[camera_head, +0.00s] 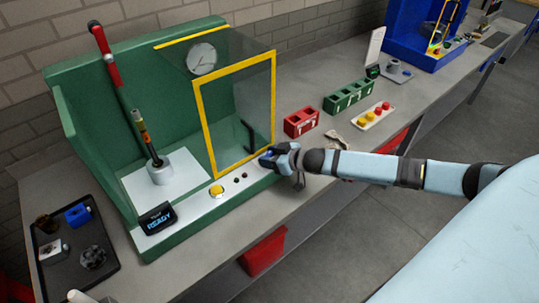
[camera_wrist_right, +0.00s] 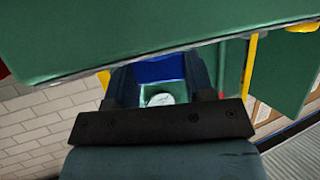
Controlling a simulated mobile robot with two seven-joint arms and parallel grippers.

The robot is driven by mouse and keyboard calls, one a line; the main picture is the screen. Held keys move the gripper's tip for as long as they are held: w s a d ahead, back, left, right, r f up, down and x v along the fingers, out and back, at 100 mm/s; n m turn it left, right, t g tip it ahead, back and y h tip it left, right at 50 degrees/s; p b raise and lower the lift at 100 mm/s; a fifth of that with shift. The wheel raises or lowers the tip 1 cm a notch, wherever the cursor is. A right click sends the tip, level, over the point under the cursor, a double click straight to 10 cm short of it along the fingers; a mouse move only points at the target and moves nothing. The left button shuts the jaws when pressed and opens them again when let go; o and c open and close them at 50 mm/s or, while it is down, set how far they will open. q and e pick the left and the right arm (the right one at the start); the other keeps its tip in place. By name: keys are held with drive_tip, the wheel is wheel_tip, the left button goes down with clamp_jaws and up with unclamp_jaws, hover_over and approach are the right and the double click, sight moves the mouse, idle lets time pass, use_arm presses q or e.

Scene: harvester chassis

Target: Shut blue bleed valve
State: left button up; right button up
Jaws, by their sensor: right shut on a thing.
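My right gripper (camera_head: 271,158) is at the front right corner of the green press station (camera_head: 165,232). It is shut on the blue bleed valve (camera_wrist_right: 160,70), which shows as a blue block between the fingers in the right wrist view. In the head view the fingers hide most of the valve, so its handle angle cannot be told. A round white gauge (camera_head: 202,58) is on the station's back panel behind clear guarding.
A yellow-framed clear guard door (camera_head: 199,117) stands just left of my right gripper. A READY display (camera_head: 157,217) and a yellow button (camera_head: 217,191) are along the station's front. Red (camera_head: 301,122) and green (camera_head: 348,96) bins sit on the bench to the right. A black tray (camera_head: 110,262) is at left.

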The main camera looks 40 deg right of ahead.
drive_tip(key=n+y, duration=0.1)
drive_tip(key=g, duration=0.1)
drive_tip(key=n+y, duration=0.1)
drive_tip(key=shift+w+d+r+n+y+p, duration=0.2)
drive_tip(key=shift+w+r+n+y+p, duration=0.1)
drive_tip(key=shift+p, duration=0.1)
drive_tip(key=n+g+y+p, duration=0.2)
drive_tip(key=n+g+y, duration=0.1)
drive_tip(key=n+g, duration=0.1)
drive_tip(key=shift+f, duration=0.1)
drive_tip(key=n+g+y, duration=0.1)
drive_tip(key=n+g, duration=0.2)
drive_tip(key=shift+d+f+y+b, duration=0.1)
drive_tip(key=shift+f+y+b, duration=0.1)
drive_tip(key=shift+y+b, duration=0.15)
drive_tip(key=shift+w+n+g, duration=0.1)
drive_tip(key=shift+n+g, duration=0.4)
drive_tip(key=shift+g, duration=0.1)
drive_tip(key=shift+r+g+y, duration=0.1)
drive_tip(key=shift+g+y, duration=0.15)
drive_tip(key=shift+g, duration=0.05)
drive_tip(key=o, duration=0.9)
